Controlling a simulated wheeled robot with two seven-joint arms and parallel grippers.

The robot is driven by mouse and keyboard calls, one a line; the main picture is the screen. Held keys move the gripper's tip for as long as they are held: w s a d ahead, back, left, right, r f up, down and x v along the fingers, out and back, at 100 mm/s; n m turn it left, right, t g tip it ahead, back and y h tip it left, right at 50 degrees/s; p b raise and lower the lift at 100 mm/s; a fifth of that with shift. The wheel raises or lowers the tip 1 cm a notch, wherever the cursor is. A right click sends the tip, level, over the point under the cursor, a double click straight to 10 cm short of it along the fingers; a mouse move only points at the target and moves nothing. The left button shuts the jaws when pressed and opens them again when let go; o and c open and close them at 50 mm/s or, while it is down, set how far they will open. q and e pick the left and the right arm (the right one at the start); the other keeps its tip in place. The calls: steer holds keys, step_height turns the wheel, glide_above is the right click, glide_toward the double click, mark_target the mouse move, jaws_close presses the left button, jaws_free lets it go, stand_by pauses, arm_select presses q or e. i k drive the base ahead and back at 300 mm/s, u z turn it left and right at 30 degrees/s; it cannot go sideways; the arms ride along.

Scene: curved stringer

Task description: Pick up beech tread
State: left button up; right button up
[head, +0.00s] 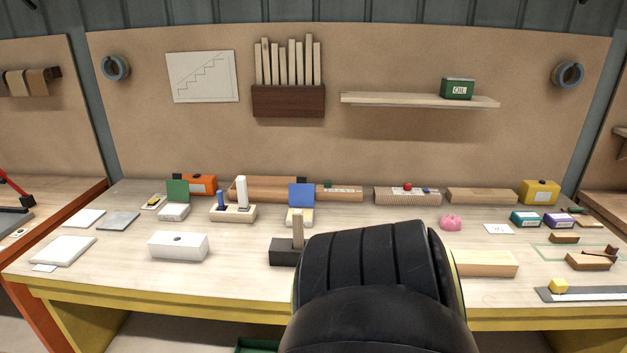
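I cannot tell for sure which piece is the beech tread. A pale wooden block (487,263) lies on the bench right of centre, and its left end is hidden behind my black arm. Another pale wooden block (482,196) lies at the back right, beside a ribbed wooden block (407,196). A long brown wooden piece (265,188) lies at the back centre. My black arm covers the front middle of the bench. Neither gripper shows in the head view.
The bench (130,262) holds a white box (178,246), a dark block with an upright post (284,256), a pink piggy-like object (451,222), a yellow box (539,192) and a ruler-like strip (590,294). The front left of the bench is mostly clear.

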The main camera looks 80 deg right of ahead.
mark_target(500, 264)
steer(key=z, duration=0.65)
steer(key=k, duration=0.65)
steer(key=z, duration=3.15)
